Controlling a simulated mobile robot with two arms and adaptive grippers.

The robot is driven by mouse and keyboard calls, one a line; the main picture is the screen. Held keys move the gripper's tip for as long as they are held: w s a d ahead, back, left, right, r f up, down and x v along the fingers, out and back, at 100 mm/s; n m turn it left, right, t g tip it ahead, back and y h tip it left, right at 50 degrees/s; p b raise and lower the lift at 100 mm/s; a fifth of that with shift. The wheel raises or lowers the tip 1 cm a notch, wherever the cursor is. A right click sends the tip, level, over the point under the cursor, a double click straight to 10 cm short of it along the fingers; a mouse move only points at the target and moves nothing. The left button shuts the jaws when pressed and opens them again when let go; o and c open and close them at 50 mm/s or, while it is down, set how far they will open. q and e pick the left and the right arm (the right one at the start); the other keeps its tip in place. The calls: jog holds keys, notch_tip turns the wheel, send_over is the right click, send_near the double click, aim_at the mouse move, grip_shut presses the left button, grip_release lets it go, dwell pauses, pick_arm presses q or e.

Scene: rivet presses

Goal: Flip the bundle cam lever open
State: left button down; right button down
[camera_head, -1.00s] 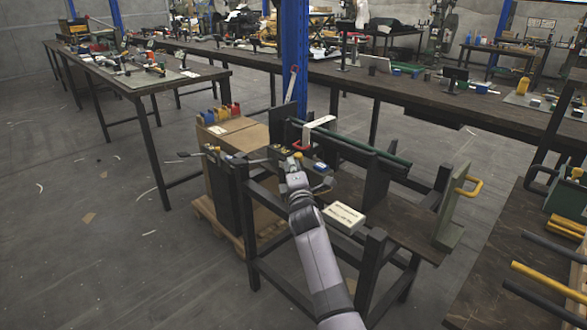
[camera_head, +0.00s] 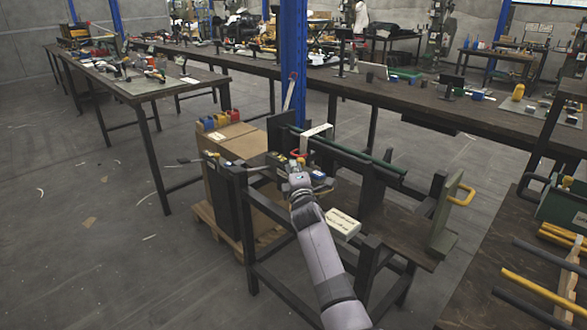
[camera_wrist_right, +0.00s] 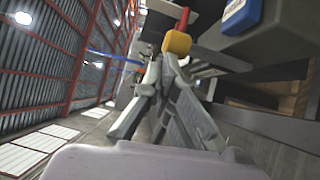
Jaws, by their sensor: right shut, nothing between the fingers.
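A red lever with a yellow knob (camera_head: 302,161) stands on the dark press bench; I take it to be the cam lever. The yellow knob also shows large in the right wrist view (camera_wrist_right: 177,42), with a red rod (camera_wrist_right: 183,18) rising from it. My right gripper (camera_head: 297,170) is at the knob, its fingers shut and empty. In the right wrist view its fingertips (camera_wrist_right: 165,58) lie just below the knob; I cannot tell whether they touch it. A dark green bar (camera_head: 362,156) lies across the bench under a pale strap (camera_head: 316,131). My left gripper is out of view.
A blue block (camera_head: 318,175) sits close right of the gripper; it also shows in the right wrist view (camera_wrist_right: 240,14). A white labelled box (camera_head: 342,223) lies nearer. A blue column (camera_head: 293,70) rises behind. Floor at left is open.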

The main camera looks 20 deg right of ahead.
jog(key=v, duration=1.2)
dwell(0.5)
